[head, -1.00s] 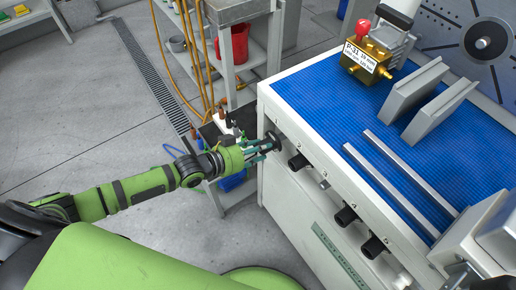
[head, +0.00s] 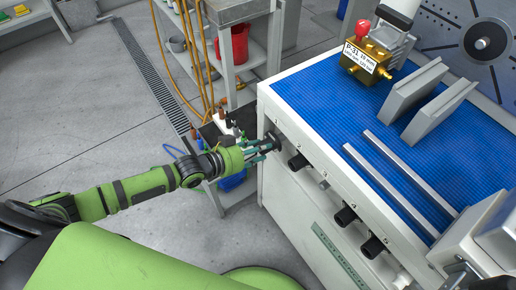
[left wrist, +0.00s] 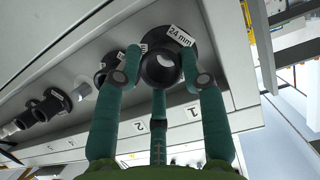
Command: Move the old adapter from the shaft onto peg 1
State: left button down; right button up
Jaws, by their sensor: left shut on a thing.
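My left gripper (head: 268,146) is at the left end of the bench front. In the left wrist view its green fingers (left wrist: 160,85) are closed around a black ring-shaped adapter (left wrist: 161,69) tagged "24 mm". The adapter also shows as a dark ring in the head view (head: 274,138). It is at the front panel beside the number 1 (left wrist: 193,111). Something pale shows through its bore; I cannot tell how far it sits on peg 1, which is hidden. At the upper right is a dark disc with a bright hub (head: 483,43), seemingly the shaft. My right gripper is not in view.
Other black adapters (head: 297,162) stick out along the bench front to the right. The blue-topped bench (head: 320,100) carries a brass block (head: 366,66), grey plates and two metal bars. A grey shelf cart (head: 240,75) with orange hoses stands close behind my left gripper.

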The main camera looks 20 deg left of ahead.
aim_at(270, 142)
pick_arm(q)
jog(key=shift+w+d+r, duration=0.1)
jog(key=shift+w+d, duration=0.25)
jog(key=shift+w, duration=0.15)
dwell(0.9)
jog(key=shift+w+d+b, duration=0.5)
jog(key=shift+w+d, duration=0.4)
jog(key=shift+w, duration=0.25)
dwell(1.9)
jog(key=c, duration=0.6)
grip_release()
jog(key=shift+c, duration=0.2)
jog(key=shift+s+a+p, duration=0.8)
jog(key=shift+s+a, duration=0.15)
jog(key=shift+s, duration=0.3)
jog(key=s+a+p, duration=0.1)
jog(key=s, duration=0.1)
jog(key=s+a+p, duration=0.1)
jog(key=s+a, duration=0.1)
